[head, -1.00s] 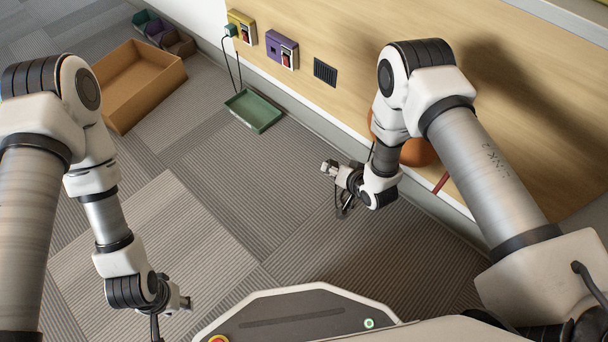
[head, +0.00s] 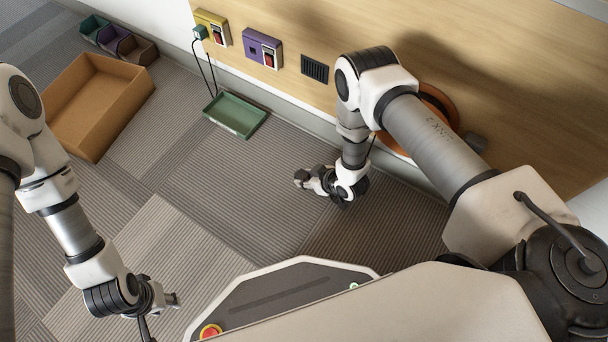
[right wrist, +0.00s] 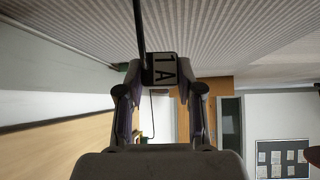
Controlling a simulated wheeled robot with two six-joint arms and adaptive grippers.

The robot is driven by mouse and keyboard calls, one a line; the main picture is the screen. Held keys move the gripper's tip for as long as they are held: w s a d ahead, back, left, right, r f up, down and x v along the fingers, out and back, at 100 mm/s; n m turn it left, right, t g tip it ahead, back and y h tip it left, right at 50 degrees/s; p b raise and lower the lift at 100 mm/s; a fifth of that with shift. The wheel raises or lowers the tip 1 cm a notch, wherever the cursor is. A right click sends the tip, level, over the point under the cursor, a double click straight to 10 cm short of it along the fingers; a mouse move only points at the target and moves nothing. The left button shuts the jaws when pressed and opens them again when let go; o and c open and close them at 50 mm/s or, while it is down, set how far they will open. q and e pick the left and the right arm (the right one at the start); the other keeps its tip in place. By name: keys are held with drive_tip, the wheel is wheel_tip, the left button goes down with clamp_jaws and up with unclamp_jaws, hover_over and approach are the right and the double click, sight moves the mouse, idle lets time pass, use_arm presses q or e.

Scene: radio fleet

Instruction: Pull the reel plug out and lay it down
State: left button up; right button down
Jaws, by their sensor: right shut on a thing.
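My right gripper (head: 302,179) is low over the carpet, clear of the wall. In the right wrist view, its fingers (right wrist: 160,84) are shut on a dark plug (right wrist: 162,68) with a pale label reading "1A". A dark cable runs up from this plug. The orange cable reel (head: 444,101) is at the wall panel, partly hidden behind my right arm. A purple socket box (head: 263,48) on the panel has no plug in it. My left gripper (head: 172,300) is low at the left; its finger opening is too small to judge.
A yellow socket box (head: 213,27) holds a green plug (head: 200,33), whose cable hangs down to a green tray (head: 235,113) on the floor. A brown box (head: 100,108) and small coloured bins (head: 113,40) stand at the left. A dark vent (head: 314,68) is beside the sockets. Carpet between is clear.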

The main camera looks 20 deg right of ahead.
sight(306, 193)
drive_tip(key=shift+f+b, duration=2.7)
drive_tip(key=shift+f, duration=0.8)
drive_tip(key=c, duration=0.7)
unclamp_jaws()
drive_tip(key=v, duration=1.2)
